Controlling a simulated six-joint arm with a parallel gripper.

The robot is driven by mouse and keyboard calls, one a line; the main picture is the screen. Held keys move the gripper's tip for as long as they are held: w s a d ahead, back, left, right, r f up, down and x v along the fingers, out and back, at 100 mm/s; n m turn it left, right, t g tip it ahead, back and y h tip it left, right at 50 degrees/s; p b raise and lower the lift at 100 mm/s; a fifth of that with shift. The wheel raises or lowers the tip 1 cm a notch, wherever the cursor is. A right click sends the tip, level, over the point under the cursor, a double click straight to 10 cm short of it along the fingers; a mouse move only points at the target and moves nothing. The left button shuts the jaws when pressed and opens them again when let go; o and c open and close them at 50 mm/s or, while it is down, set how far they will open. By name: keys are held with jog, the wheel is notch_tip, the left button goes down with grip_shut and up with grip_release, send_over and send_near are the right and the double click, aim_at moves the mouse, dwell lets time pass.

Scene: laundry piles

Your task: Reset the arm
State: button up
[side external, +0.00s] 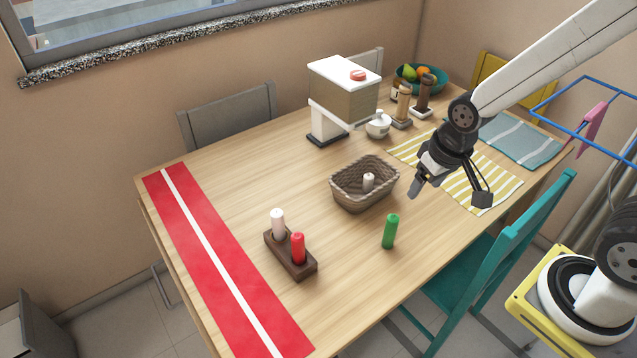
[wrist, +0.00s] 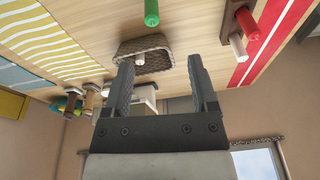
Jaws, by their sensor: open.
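My gripper (side external: 449,190) hangs above the right part of the table, over the yellow striped mat, clear of the objects. In the wrist view my gripper (wrist: 160,88) shows two dark fingers apart with nothing held between them. A green candle (side external: 390,231) stands upright on the bare table, left of and below the gripper in the side view. A wicker basket (side external: 347,197) holds a short white candle (side external: 368,181). A dark wooden holder (side external: 291,257) bears a white candle (side external: 277,224) and a red candle (side external: 298,248).
A red runner (side external: 188,228) crosses the table's left end. A box-like stand with a white top (side external: 343,72), a white pot (side external: 378,125), wooden mills (side external: 402,105) and a teal fruit bowl (side external: 440,84) stand at the back. A teal chair (side external: 520,235) is at the front edge.

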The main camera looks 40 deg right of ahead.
jog(key=shift+s+d+n, duration=0.25)
jog(key=shift+s+n, duration=0.05)
jog(key=shift+s, duration=0.15)
jog(key=shift+s+d+n, duration=0.2)
jog(key=shift+s+n, duration=0.1)
jog(key=shift+s, duration=0.15)
